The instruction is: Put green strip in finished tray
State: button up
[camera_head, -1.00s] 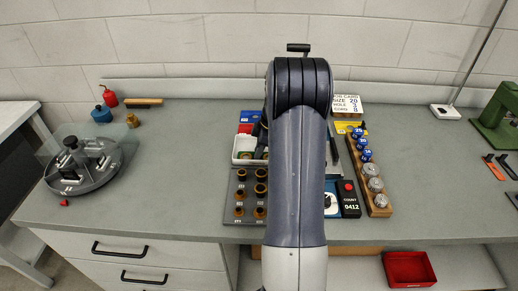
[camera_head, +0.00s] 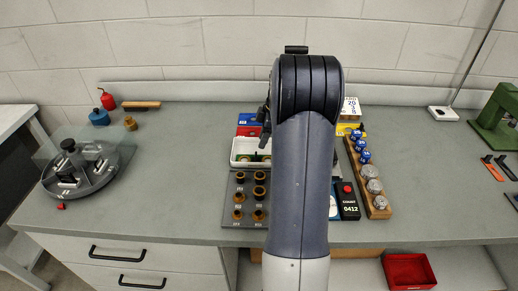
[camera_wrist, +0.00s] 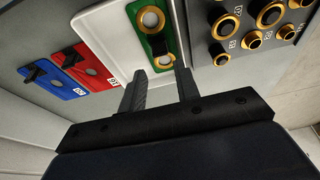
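The green strip (camera_wrist: 170,42) lies in the white tray (camera_wrist: 105,27), with pale round discs in gold rings and a black knob on it. In the head view the white tray (camera_head: 236,152) shows left of my arm, and a bit of green shows inside it. My gripper (camera_wrist: 160,78) is open and empty in the wrist view, its two fingers apart just off the near end of the strip. In the head view my gripper (camera_head: 264,128) is partly hidden by my arm, at the tray's back edge.
A blue plate (camera_wrist: 68,88) and a red plate (camera_wrist: 100,76) lie beside the tray. A dark board with gold-ringed sockets (camera_head: 232,205) is in front. A wooden rack (camera_head: 378,204) and counter box (camera_head: 348,206) stand right. The bench is clear left, up to a round carousel (camera_head: 90,180).

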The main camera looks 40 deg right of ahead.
notch_tip(320, 180, up, 5)
send_over(258, 160)
jog(key=s+d, duration=0.2)
jog(key=d, duration=0.1)
jog(key=shift+a, duration=0.2)
jog(key=x, duration=1.2)
jog(key=shift+f, duration=0.35)
jog(key=shift+r, duration=2.05)
